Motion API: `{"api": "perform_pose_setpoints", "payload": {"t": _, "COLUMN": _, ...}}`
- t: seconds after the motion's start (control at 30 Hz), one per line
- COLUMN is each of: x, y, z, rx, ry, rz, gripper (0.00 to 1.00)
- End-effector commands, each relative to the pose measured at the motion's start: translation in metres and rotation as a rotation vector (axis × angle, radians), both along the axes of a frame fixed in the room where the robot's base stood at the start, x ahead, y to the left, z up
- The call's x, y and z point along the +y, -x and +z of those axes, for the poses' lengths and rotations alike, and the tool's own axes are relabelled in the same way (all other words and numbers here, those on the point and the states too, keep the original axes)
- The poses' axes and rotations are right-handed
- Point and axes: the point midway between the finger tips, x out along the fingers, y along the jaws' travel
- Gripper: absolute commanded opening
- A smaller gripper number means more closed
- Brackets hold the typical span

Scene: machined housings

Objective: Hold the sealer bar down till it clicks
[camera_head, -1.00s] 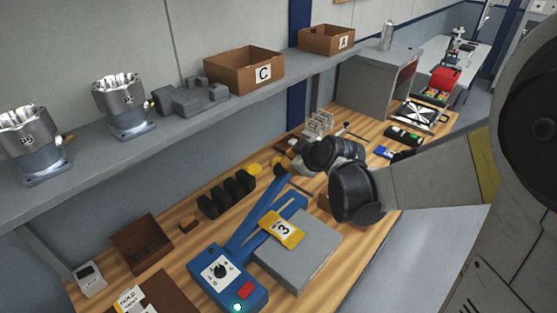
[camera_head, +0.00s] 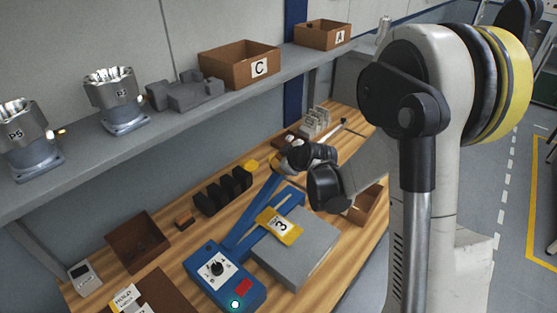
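The blue sealer (camera_head: 205,285) lies on the wooden bench with a dial, a red patch and a lit green lamp on its near end. Its blue bar (camera_head: 252,215) runs away from that end, raised at an angle above the base arm (camera_head: 290,197). A yellow pouch marked 3 (camera_head: 280,226) lies across the base and a grey block (camera_head: 300,250). My gripper (camera_head: 283,163) is at the far end of the bar, close to its tip. Contact cannot be made out. The fingers are small and dark, so their opening is unclear.
Black holders (camera_head: 222,190), a brown tray (camera_head: 137,240) and a small grey device (camera_head: 85,278) stand left of the sealer. The shelf above carries metal housings (camera_head: 112,98) and cardboard boxes (camera_head: 240,65). An open brown box (camera_head: 365,205) sits under my arm.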

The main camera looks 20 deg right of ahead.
Motion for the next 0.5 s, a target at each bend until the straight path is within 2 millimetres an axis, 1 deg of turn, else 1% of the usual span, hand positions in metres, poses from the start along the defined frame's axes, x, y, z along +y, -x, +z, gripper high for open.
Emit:
{"api": "perform_pose_setpoints", "payload": {"t": 0.23, "x": -0.001, "y": -0.001, "z": -0.002, "rx": 0.003, "ry": -0.004, "rz": 0.0, "gripper": 0.0}}
{"api": "perform_pose_setpoints", "payload": {"t": 0.5, "x": -0.012, "y": -0.008, "z": -0.019, "rx": 0.036, "ry": -0.054, "rz": -0.003, "gripper": 0.0}}
